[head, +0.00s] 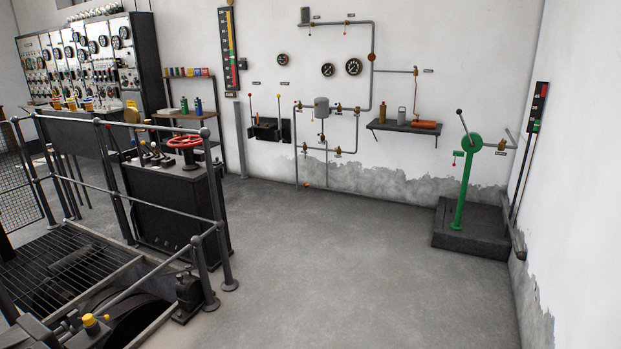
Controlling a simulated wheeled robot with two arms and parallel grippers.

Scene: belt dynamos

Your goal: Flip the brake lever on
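No readable label tells me which lever is the brake lever. Several lever-like handles show in the head view. Short levers (150,153) stand on a black cabinet (165,205) beside a red handwheel (184,141). Neither of my grippers is in view.
Grey railings (165,202) guard a grated pit (40,270) at the left. The green stand rests on a dark plinth (470,236). Pipes and gauges (327,69) and a shelf (404,127) are on the back wall. The middle floor (350,260) is clear.

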